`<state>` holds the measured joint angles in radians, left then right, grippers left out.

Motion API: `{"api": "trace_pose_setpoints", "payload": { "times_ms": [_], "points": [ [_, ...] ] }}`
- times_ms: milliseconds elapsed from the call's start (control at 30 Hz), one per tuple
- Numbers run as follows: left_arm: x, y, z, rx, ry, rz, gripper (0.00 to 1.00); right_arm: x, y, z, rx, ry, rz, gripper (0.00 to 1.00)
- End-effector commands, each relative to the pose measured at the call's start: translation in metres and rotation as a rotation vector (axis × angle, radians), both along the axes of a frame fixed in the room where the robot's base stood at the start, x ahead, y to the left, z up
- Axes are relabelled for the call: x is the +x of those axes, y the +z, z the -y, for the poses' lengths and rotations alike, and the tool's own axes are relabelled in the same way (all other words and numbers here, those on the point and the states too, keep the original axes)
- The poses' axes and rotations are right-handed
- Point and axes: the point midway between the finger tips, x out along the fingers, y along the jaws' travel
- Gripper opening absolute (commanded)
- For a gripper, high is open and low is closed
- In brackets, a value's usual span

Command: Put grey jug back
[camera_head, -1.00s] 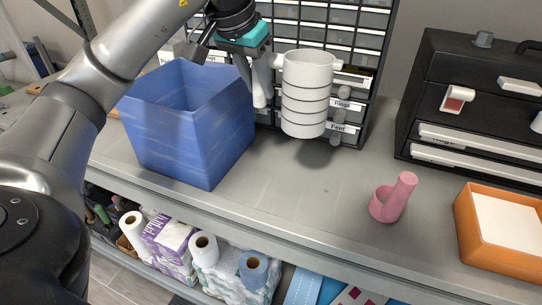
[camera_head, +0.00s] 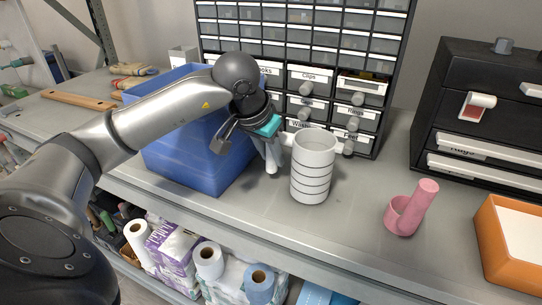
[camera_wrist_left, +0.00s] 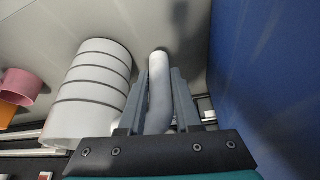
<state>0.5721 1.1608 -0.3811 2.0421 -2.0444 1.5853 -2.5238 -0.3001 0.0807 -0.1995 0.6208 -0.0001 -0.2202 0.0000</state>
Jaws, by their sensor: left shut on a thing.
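The grey jug (camera_head: 312,172) is a pale ribbed cylinder, upright over the front half of the worktop. My left gripper (camera_head: 271,160) is shut on its handle, on the jug's left side. In the left wrist view the jug body (camera_wrist_left: 92,85) lies left of the fingers, and the pale curved handle (camera_wrist_left: 160,92) is between the two fingers of my left gripper (camera_wrist_left: 157,105). The jug's base is at or very near the worktop; I cannot tell whether it touches. My right gripper is not in view.
A blue bin (camera_head: 195,165) stands close on the left. A drawer cabinet (camera_head: 385,90) is behind the jug. A pink holder (camera_head: 408,212) and an orange tray (camera_head: 500,245) are to the right, before a black toolbox (camera_head: 480,150). Bare worktop (camera_head: 352,195) lies between jug and pink holder.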

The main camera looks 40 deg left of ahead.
Motion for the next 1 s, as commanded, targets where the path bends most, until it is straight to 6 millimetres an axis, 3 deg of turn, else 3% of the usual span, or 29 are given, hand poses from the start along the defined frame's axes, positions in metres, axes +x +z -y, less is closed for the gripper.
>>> {"api": "trace_pose_setpoints", "payload": {
  "times_ms": [400, 433, 600, 700, 1000],
  "points": [
    [0.0008, -0.0055, 0.0001, -0.001, 0.000, 0.005, 0.00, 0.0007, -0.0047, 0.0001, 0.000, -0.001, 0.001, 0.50],
    [0.0003, -0.0065, 0.0002, -0.001, 0.000, 0.002, 0.33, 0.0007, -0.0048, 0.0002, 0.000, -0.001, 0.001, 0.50],
    [0.0002, -0.0054, 0.0002, -0.001, 0.000, 0.001, 0.52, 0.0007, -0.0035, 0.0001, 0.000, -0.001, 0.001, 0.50],
    [0.0001, -0.0054, 0.0003, -0.001, 0.000, 0.001, 0.62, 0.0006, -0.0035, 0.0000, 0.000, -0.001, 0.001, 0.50],
    [0.0001, -0.0031, 0.0003, -0.001, 0.000, 0.001, 0.62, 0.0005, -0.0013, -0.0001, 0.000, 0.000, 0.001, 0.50]
  ]
}}
